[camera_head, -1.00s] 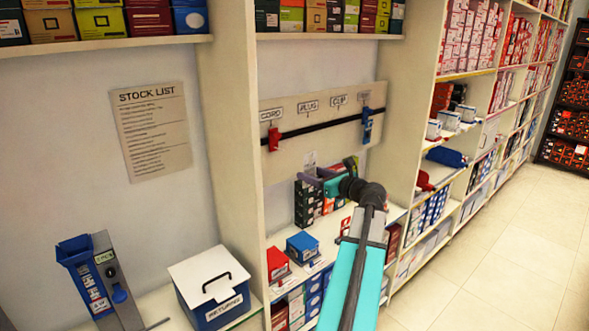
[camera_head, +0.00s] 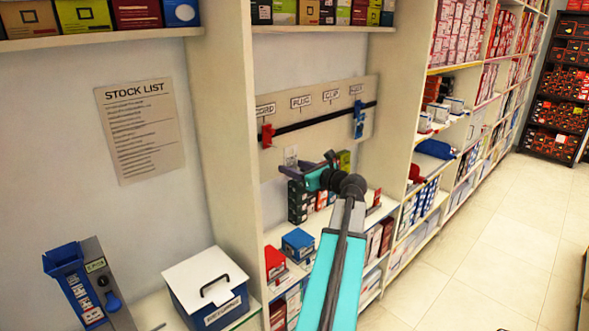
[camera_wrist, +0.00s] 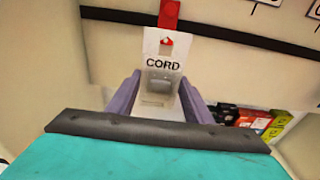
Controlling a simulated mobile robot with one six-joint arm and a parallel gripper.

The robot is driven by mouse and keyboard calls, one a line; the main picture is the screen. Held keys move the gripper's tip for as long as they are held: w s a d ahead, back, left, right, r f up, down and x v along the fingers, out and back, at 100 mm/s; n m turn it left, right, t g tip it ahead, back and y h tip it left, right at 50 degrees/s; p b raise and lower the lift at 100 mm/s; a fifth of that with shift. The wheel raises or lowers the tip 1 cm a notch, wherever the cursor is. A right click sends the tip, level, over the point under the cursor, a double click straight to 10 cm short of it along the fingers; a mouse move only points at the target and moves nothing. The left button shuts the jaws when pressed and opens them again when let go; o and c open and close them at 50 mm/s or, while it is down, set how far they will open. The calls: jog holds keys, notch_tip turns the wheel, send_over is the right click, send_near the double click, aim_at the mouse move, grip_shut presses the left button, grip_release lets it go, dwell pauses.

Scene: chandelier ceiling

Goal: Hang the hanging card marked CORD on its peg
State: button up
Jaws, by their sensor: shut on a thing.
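The white card marked CORD (camera_wrist: 162,64) is upright between the purple fingers of my gripper (camera_wrist: 160,88), which is shut on it. A small hole near the card's top shows red behind it. The red peg (camera_wrist: 169,13) stands just beyond the card's top edge; I cannot tell whether it enters the hole. In the head view, the card (camera_head: 291,155) rises above my gripper (camera_head: 294,171), right of and below the red peg (camera_head: 267,136) under the CORD label (camera_head: 265,110). They look apart there.
A dark rail (camera_head: 312,122) crosses the pegboard, with PLUG and CLIP labels above and a blue peg (camera_head: 359,119) at its right. Boxes (camera_head: 298,202) stand on the shelf below my gripper. A shelf upright (camera_head: 222,130) stands to the left.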

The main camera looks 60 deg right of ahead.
jog(key=shift+w+d, duration=0.1)
jog(key=shift+d, duration=0.1)
jog(key=shift+b+x, duration=1)
jog(key=shift+x, duration=4.1)
jog(key=shift+a+f, duration=0.1)
jog(key=shift+f, duration=0.15)
jog(key=o, duration=0.9)
jog(key=shift+c, duration=0.2)
jog(key=b+v, duration=0.4)
jog(key=v, duration=1)
